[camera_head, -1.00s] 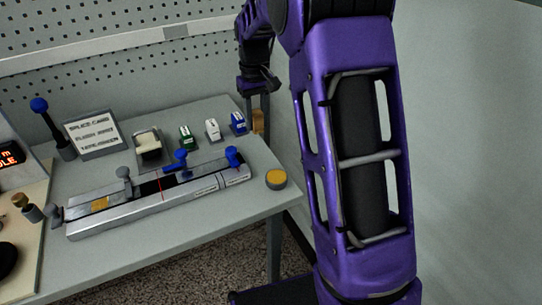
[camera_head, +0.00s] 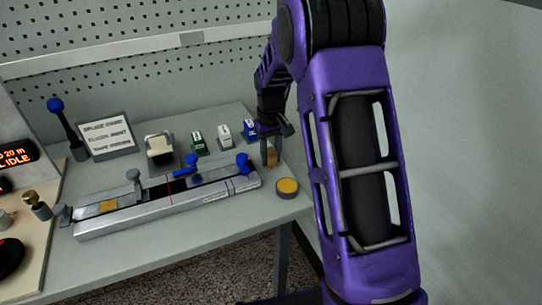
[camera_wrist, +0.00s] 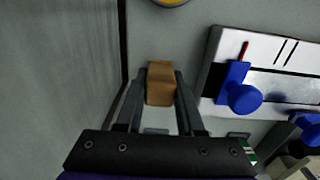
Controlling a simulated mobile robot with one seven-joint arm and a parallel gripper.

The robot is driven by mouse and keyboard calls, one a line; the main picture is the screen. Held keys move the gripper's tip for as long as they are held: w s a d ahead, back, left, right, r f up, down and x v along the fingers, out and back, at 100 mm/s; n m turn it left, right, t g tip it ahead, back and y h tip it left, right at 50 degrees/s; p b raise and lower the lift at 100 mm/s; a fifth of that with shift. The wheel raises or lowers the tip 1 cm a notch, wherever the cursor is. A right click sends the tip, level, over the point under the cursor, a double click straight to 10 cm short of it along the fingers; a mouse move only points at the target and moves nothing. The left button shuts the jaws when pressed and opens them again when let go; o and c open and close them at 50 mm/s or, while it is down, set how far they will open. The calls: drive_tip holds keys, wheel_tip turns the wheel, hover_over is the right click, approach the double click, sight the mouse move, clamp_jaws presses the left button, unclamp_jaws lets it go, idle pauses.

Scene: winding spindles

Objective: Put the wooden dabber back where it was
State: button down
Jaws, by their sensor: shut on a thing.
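The wooden dabber (camera_head: 271,158) is a small brown block between the fingers of my gripper (camera_head: 268,150), near the right end of the table. In the wrist view the dabber (camera_wrist: 161,84) sits between both fingertips of my gripper (camera_wrist: 160,90), which is shut on it. A round dish with a yellow-orange top (camera_head: 287,186) stands just in front of the dabber, at the table's right edge; part of it shows at the top of the wrist view (camera_wrist: 170,2). Whether the dabber touches the table I cannot tell.
A long metal splicing block (camera_head: 165,205) with blue knobs lies left of the gripper. Blue (camera_head: 250,128), white (camera_head: 224,135) and green (camera_head: 198,141) small dispensers stand behind it. A sign (camera_head: 105,135) stands at the back left. The table's right edge is close to the gripper.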

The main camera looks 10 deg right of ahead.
sight(271, 149)
drive_tip(key=shift+f, duration=0.2)
drive_tip(key=c, duration=0.5)
unclamp_jaws()
drive_tip(key=shift+r, duration=0.1)
wheel_tip(271, 149, up, 12)
drive_tip(key=shift+r+p, duration=0.15)
drive_tip(key=shift+p, duration=0.6)
